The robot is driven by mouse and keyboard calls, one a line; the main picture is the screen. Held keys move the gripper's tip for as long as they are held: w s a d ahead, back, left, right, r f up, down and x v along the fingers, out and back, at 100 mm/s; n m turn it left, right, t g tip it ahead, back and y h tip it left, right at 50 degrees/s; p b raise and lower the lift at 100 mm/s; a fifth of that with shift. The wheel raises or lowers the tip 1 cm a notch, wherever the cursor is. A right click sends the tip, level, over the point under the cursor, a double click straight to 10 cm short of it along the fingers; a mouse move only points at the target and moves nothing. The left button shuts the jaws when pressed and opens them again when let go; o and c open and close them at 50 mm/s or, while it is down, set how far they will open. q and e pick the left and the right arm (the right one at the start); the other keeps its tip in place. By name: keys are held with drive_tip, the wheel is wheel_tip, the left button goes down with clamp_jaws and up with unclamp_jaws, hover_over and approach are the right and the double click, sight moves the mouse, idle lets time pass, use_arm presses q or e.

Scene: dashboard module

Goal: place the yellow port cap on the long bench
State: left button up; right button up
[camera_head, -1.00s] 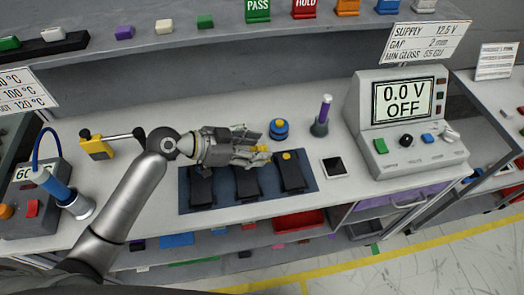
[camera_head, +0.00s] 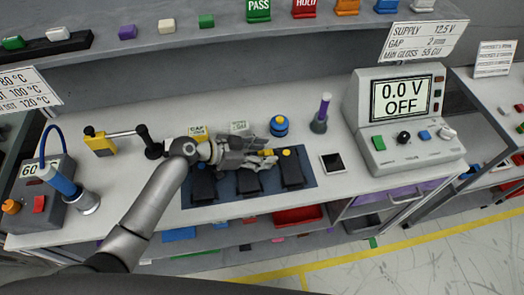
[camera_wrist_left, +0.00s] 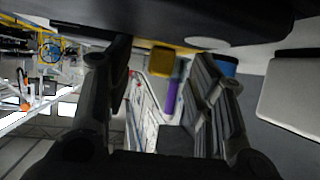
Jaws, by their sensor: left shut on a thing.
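The long bench (camera_head: 330,110) runs across the head view. My left gripper (camera_head: 266,158) is over the dark blue mat, shut on a small yellow piece, which looks like the yellow port cap (camera_head: 266,153). In the left wrist view a yellow block (camera_wrist_left: 162,60) shows between the two fingers (camera_wrist_left: 160,92). I cannot tell the gap between the cap and what lies below it. Another yellow round spot (camera_head: 287,153) is on the right-hand black module. My right gripper is not in view.
Several black modules lie on the blue mat (camera_head: 228,188). A power supply (camera_head: 405,115) is at right.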

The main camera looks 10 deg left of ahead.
use_arm(q)
drive_tip(key=o, duration=0.8)
drive_tip(key=shift+c, duration=0.2)
